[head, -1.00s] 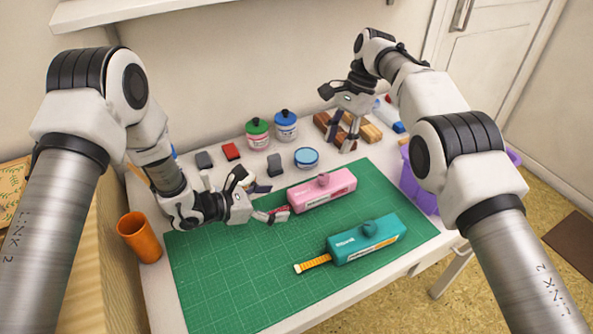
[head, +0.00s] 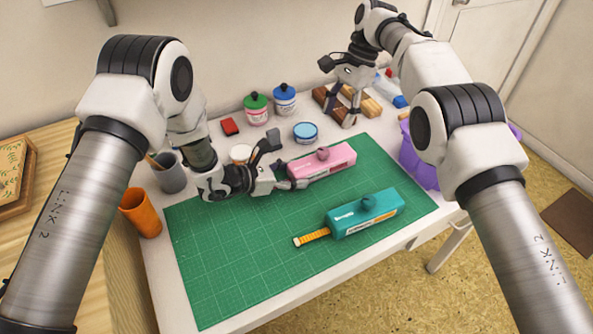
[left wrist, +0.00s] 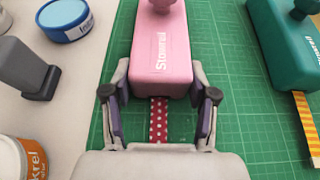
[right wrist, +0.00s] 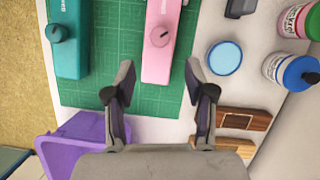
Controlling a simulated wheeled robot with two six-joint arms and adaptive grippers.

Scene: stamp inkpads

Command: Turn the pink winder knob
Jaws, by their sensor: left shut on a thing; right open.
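The pink ribbon winder (head: 335,165) lies on the green cutting mat (head: 230,260). Its round pink knob (head: 323,154) sits on top; the knob also shows in the right wrist view (right wrist: 158,37) and at the top edge of the left wrist view (left wrist: 159,3). A red ribbon with white dots (left wrist: 158,122) comes out of the winder's near end. My left gripper (head: 300,184) is shut on that end of the winder's body, a finger on each side, with the ribbon between the fingers. My right gripper (right wrist: 160,75) is open and empty, high near the mat's far right.
A teal winder (head: 365,213) with a yellow ribbon lies in front on the mat. Wooden blocks (head: 365,103) lie below my right gripper. A purple bin (head: 420,165) stands right, inkpads and jars behind, an orange cup (head: 140,212) left. The mat's front left is clear.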

